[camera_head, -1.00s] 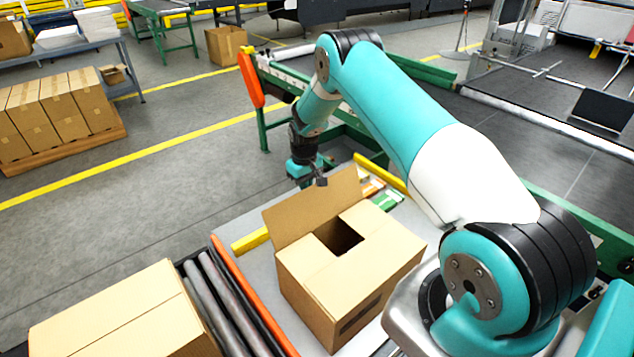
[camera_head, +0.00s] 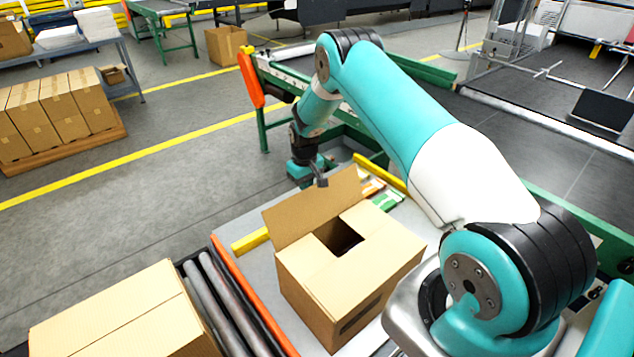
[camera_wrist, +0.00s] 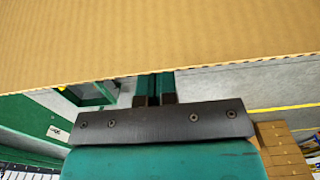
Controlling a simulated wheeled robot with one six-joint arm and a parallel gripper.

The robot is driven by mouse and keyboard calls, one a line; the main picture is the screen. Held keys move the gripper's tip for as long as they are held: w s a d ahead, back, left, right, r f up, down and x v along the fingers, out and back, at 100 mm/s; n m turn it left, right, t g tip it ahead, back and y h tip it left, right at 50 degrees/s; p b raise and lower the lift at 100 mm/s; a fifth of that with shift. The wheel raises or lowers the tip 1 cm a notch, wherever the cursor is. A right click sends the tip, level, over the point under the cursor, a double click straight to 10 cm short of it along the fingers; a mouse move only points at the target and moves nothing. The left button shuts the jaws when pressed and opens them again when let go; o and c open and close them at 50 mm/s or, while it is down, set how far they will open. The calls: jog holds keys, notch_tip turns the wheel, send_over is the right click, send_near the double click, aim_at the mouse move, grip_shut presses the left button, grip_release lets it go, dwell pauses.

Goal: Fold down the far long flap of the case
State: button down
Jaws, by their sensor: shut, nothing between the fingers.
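The open case (camera_head: 347,285) stands on the grey table surface in front of my arm. Its far long flap (camera_head: 309,210) stands up and leans outward. The near long flap and the short flaps lie folded in, with a dark opening left beside the far flap. My gripper (camera_head: 321,181) is shut and empty, just behind the top edge of the far flap. In the wrist view the flap's corrugated face (camera_wrist: 150,45) fills the top, and my gripper's fingertips (camera_wrist: 155,100) are close to its edge. Whether they touch the flap is not clear.
A closed carton (camera_head: 120,315) sits at the lower left by the dark rollers (camera_head: 225,300). An orange rail (camera_head: 252,300) and a yellow bar (camera_head: 250,240) border the table. A green conveyor frame stands behind my gripper.

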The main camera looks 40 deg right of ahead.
jog(key=s+p, duration=0.2)
jog(key=s, duration=0.4)
jog(key=shift+s+d+r+p, duration=0.15)
jog(key=shift+s+p, duration=0.05)
jog(key=shift+p, duration=0.2)
jog(key=shift+s, duration=0.45)
